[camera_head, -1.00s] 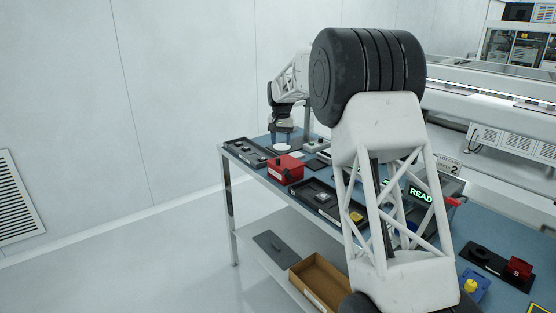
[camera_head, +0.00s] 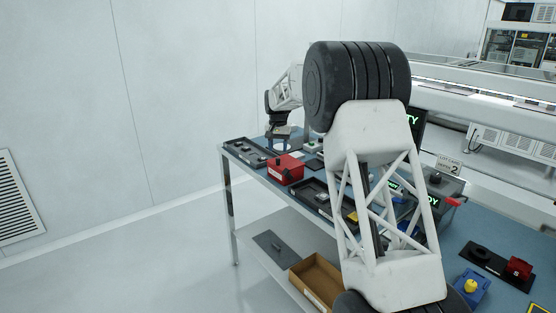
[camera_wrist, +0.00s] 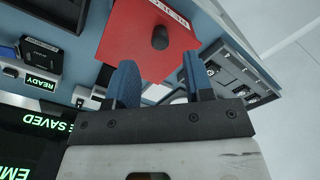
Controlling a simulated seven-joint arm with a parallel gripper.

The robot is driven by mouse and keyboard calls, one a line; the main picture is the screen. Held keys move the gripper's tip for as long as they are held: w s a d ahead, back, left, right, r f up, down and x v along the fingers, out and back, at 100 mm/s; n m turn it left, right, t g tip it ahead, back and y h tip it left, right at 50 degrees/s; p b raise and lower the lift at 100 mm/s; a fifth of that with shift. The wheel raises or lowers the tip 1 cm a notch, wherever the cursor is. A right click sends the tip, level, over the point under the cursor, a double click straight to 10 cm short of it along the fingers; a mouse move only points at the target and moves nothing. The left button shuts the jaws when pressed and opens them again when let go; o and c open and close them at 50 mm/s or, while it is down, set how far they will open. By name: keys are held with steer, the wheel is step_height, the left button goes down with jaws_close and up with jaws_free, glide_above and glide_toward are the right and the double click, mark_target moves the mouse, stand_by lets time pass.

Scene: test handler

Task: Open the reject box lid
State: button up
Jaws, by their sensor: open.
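The red reject box (camera_head: 287,168) sits near the left front edge of the bench, its lid down. In the wrist view the lid (camera_wrist: 135,40) fills the upper middle, with a dark round knob (camera_wrist: 160,38) on it. A white label with partly cut-off lettering (camera_wrist: 172,12) shows on the box's side. My gripper (camera_wrist: 159,62) is open and empty, its two blue fingers apart and pointing toward the box. In the picture the knob lies beyond and between the fingertips, apart from them. In the head view my gripper (camera_head: 278,140) is behind the box.
A dark tray (camera_head: 248,151) lies left of the box, and another tray (camera_head: 322,200) lies to its right. Screens showing green text (camera_wrist: 40,122) stand on the bench. A brown open carton (camera_head: 318,283) is on the lower shelf. My arm hides part of the bench.

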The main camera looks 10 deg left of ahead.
mark_target(278, 158)
steer(key=shift+f, duration=2.8)
jaws_close()
